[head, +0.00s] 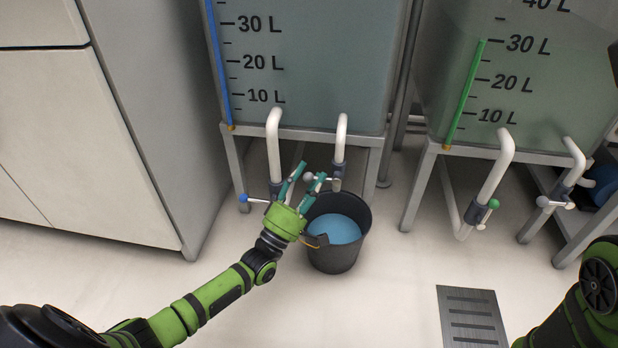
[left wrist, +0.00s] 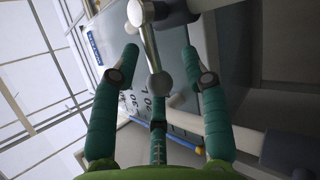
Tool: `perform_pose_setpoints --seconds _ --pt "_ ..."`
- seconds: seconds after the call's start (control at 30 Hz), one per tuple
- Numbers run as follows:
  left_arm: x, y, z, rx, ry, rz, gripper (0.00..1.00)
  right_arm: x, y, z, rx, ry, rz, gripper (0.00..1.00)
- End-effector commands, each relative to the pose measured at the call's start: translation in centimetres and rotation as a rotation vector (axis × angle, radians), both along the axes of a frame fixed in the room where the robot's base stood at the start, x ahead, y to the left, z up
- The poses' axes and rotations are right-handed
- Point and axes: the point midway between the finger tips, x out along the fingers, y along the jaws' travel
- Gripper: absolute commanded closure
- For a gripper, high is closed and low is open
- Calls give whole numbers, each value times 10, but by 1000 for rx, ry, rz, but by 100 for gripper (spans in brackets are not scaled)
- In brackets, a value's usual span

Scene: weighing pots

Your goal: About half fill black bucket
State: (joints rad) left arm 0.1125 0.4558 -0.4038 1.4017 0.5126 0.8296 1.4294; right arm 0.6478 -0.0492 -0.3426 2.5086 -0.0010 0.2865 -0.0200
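The black bucket (head: 335,260) stands upright on the floor below the left tank's pipes. Blue liquid (head: 333,229) is in it, its surface below the rim; the exact depth cannot be told. My left gripper (head: 304,170) is above the bucket's left rim, at the valve under the tank's right pipe (head: 342,128). Its teal fingers are spread. The valve's grey-knobbed handle (left wrist: 149,45) lies between the fingers in the left wrist view; contact cannot be told. My right gripper is not in view; only part of that arm shows at lower right.
The left tank (head: 310,60) has a blue level strip; its left pipe has a blue-knobbed valve handle (head: 243,198). A right tank (head: 520,80) has a green strip and a green-knobbed valve (head: 493,204). A floor grate (head: 472,318) lies front right. A cabinet (head: 80,130) stands left.

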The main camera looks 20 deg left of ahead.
Motion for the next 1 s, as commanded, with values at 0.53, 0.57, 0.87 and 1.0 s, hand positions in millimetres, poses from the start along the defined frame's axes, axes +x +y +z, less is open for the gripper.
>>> perform_pose_setpoints --seconds 0.53,0.57,0.87,1.0 --pt "-41 12 -29 1 2 2 54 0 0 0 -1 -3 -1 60" --pt "-46 13 -33 2 3 2 54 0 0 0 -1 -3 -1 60" --pt "-87 23 -63 0 1 1 54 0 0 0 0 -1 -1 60" --pt "-94 25 -68 1 0 1 54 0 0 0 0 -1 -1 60"
